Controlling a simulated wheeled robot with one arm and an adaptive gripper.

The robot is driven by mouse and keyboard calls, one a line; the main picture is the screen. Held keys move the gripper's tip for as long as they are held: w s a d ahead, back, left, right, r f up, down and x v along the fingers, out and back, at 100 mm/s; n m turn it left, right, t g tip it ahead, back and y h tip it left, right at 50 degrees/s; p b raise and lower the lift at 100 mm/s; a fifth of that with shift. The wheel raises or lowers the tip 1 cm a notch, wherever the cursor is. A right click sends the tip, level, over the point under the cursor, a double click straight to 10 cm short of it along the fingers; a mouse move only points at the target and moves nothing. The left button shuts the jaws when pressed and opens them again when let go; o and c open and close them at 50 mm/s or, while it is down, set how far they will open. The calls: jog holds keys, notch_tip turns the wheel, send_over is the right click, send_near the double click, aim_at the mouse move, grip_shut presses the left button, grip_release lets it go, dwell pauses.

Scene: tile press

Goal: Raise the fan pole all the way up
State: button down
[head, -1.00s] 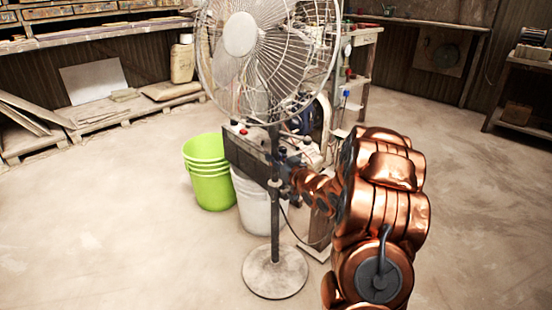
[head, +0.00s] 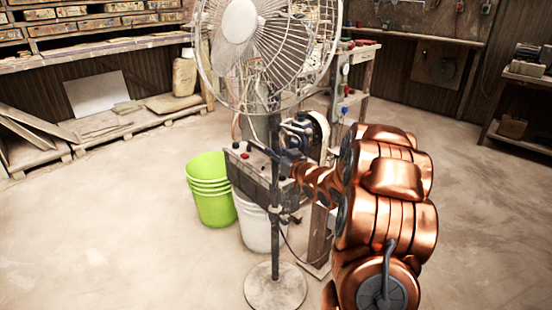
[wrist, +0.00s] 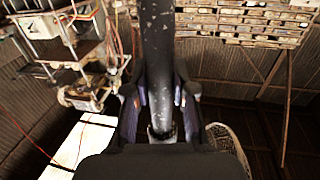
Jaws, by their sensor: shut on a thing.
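The standing fan has a round wire-caged head (head: 265,50), cut off at the top of the head view. Its pole (head: 275,240) rises upright from a round base (head: 275,288) on the floor. A dark collar with a knob (head: 288,213) sits partway up the pole. My gripper (head: 275,155) is shut on the pole above this collar and below the fan head. In the wrist view the dark, speckled pole (wrist: 157,60) runs between my two fingers (wrist: 159,105). My gripper's body hides part of the pole there.
Green buckets (head: 211,195) and a white bucket (head: 258,230) stand close behind the pole. A machine on a wooden stand (head: 318,225) is behind my gripper. Shelves and pallets (head: 105,135) line the back left. Floor at the front left is clear.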

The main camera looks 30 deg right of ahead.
aim_at(279, 114)
notch_tip(279, 114, up, 14)
jog(key=p, duration=0.8)
jog(key=shift+f, duration=0.1)
jog(key=c, duration=0.9)
grip_release()
jog(key=shift+c, duration=0.2)
jog(key=s, duration=1.2)
jog(key=shift+d, duration=0.2)
